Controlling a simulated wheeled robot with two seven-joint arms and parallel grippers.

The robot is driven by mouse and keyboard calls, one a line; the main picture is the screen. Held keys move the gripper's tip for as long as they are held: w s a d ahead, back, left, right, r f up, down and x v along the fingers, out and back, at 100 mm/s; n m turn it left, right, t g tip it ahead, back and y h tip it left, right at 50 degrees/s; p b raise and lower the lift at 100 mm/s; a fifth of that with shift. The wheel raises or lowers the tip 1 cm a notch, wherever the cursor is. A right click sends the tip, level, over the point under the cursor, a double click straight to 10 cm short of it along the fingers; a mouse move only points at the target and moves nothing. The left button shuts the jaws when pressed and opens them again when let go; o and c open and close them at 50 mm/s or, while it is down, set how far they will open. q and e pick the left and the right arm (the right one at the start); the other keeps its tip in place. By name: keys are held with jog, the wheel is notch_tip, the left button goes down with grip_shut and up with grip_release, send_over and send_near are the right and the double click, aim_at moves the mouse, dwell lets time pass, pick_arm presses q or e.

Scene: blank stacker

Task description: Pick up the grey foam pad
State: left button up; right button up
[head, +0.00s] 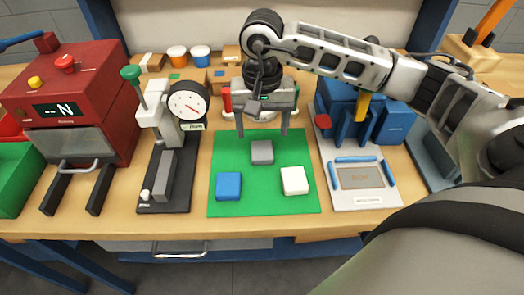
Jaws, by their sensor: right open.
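The grey foam pad (262,152) lies on the green mat (233,158), toward its back middle. My right gripper (263,134) is above and just behind the grey pad, with its two fingers pointing down. The fingers are spread wider than the pad, and nothing is between them. I cannot tell the exact height of the fingertips above the mat. A blue pad (228,186) lies at the front left of the mat, and a white pad (294,181) lies at the front right. My left gripper is not in view.
A dial gauge stand (163,170) stands left of the mat, with a red machine (85,97) beyond it. A blue and white device (363,183) stands to the right. Small cups (178,55) and blocks stand behind. My right arm spans the upper right.

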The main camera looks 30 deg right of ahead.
aim_at(262, 151)
notch_tip(262, 151, down, 7)
jog(key=b, duration=0.2)
jog(key=shift+f+b, duration=0.15)
jog(key=shift+b, duration=0.15)
jog(key=c, duration=1.1)
